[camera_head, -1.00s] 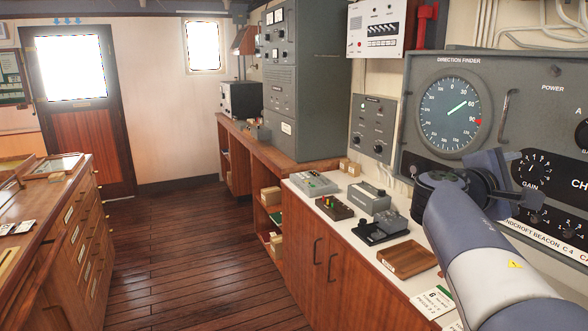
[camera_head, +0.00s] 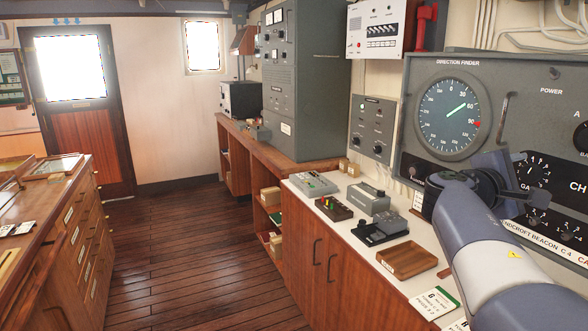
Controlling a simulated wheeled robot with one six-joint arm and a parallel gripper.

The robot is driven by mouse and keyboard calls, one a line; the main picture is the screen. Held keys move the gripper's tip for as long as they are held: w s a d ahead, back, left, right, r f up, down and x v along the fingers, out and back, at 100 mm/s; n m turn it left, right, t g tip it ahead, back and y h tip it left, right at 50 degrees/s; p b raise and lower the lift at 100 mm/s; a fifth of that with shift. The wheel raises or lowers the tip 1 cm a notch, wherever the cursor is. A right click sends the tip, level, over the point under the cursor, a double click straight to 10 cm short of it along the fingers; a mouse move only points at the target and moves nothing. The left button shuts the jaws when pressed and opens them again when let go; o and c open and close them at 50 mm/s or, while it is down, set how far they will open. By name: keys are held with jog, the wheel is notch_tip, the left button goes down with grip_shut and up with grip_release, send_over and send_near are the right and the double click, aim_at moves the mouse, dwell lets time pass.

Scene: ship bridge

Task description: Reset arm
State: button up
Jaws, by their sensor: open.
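My arm (camera_head: 480,240) reaches up from the lower right corner, in front of the direction finder panel. My gripper (camera_head: 517,180) is at its far end, dark and partly blurred, with its fingers apart. Nothing shows between them. It covers part of the panel's lower knobs and lettering. I cannot tell how far it is from the panel face.
The direction finder panel (camera_head: 410,125) stands close behind my arm. Below it, the white counter (camera_head: 362,262) bears a wooden tray (camera_head: 407,260), a telegraph key (camera_head: 380,230), small grey devices and cards. The plank floor (camera_head: 190,260) at left is clear.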

jog(key=b+v, duration=0.2)
jog(key=v, duration=0.8)
jog(key=p+x, duration=0.2)
jog(key=x, duration=0.9)
jog(key=shift+w+d+p, duration=0.1)
jog(key=shift+d+p, duration=0.25)
jog(key=shift+d, duration=0.05)
jog(key=shift+f+m+b, duration=0.15)
jog(key=shift+m+b, duration=0.2)
jog(key=shift+m, duration=0.25)
jog(key=shift+a+m+b, duration=0.2)
jog(key=shift+m+b, duration=0.1)
jog(key=shift+m, duration=0.7)
jog(key=m, duration=0.4)
jog(key=shift+b, duration=0.35)
jog(key=m, duration=0.3)
jog(key=m+p, duration=0.1)
jog(key=m, duration=0.2)
jog(key=shift+m, duration=0.4)
jog(key=m+p, duration=0.2)
jog(key=m, duration=0.1)
jog(key=m+p, duration=0.4)
jog(key=shift+m+p, duration=0.5)
jog(key=shift+a, duration=0.1)
